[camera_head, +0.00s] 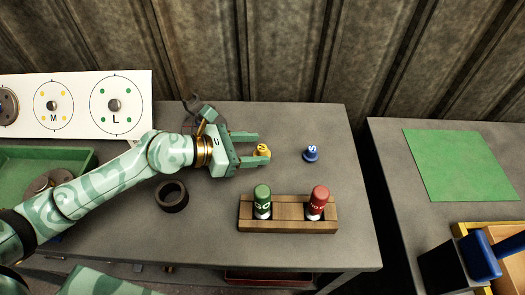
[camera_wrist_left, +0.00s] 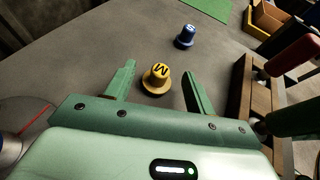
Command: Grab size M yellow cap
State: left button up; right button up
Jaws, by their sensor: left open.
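The yellow cap (camera_head: 263,150) marked M stands upright on the grey table. It also shows in the left wrist view (camera_wrist_left: 157,78), with the M on its top. My left gripper (camera_head: 257,150) reaches in from the left and is open, with nothing held. Its two fingers lie on either side of the yellow cap, which sits between them near the tips; in the left wrist view I see gaps between the cap and both fingers (camera_wrist_left: 160,88). My right gripper is not in view.
A blue cap (camera_head: 311,154) marked S stands right of the yellow cap. A wooden block (camera_head: 288,226) holds a green bottle (camera_head: 262,202) and a red bottle (camera_head: 318,202). A dark ring (camera_head: 172,196) lies nearer. A white panel (camera_head: 82,105) stands at left. A second table (camera_head: 390,150) is at right.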

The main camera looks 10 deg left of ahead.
pick_arm(q)
jog(key=shift+w+d+f, duration=0.1)
jog(key=shift+w+d, duration=0.05)
jog(key=shift+d, duration=0.05)
jog(key=c, duration=1)
jog(key=shift+r, duration=0.2)
